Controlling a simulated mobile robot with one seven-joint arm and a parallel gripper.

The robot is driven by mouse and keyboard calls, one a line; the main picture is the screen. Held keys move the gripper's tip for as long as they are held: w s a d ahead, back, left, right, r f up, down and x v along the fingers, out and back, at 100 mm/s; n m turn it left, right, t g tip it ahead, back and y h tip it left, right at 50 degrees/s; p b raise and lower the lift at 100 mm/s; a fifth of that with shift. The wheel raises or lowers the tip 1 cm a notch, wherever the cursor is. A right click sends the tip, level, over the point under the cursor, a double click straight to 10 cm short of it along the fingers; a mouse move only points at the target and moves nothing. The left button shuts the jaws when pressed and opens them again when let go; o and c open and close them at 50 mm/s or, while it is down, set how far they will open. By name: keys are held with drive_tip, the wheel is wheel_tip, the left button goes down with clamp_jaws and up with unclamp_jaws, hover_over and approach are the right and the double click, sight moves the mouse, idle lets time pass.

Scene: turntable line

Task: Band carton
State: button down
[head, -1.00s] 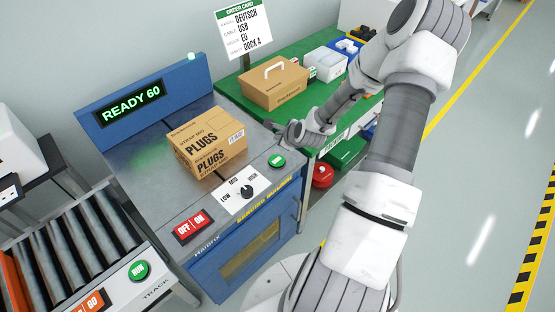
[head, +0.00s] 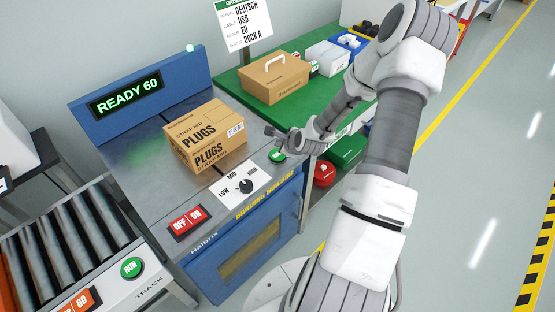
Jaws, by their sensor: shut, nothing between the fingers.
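A brown carton (head: 205,137) marked "PLUGS" and "STRAP MID" sits on the metal top of the blue banding machine (head: 245,250); I see no band on it. The display (head: 125,96) reads "READY 60". On the front panel are a red OFF/ON switch (head: 187,220), a dial (head: 245,186) marked LOW, MID, HIGH with its knob turned up near MID, and a green button (head: 277,155). My gripper (head: 270,136) is shut and empty, just above and beyond the green button and right of the carton. Whether it touches anything is unclear.
A roller track (head: 70,240) with a RUN button (head: 131,267) stands at the left. A green bench (head: 245,95) behind holds a handled carton (head: 276,77) and an order card (head: 243,24). A red item (head: 324,173) sits below. The floor at right is clear.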

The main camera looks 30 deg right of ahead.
sight(280, 157)
drive_tip(key=shift+f+b, duration=0.5)
drive_tip(key=shift+f, duration=0.65)
idle(1.1)
drive_tip(key=shift+f+b, duration=0.35)
drive_tip(key=shift+f, duration=0.05)
drive_tip(key=shift+f+b, duration=0.4)
drive_tip(key=shift+f, duration=0.1)
idle(0.6)
drive_tip(key=shift+r, duration=0.1)
drive_tip(key=shift+r+p, duration=0.7)
drive_tip(key=shift+r, duration=0.1)
wheel_tip(280, 157, up, 5)
drive_tip(key=p, duration=0.4)
drive_tip(key=shift+r, duration=0.1)
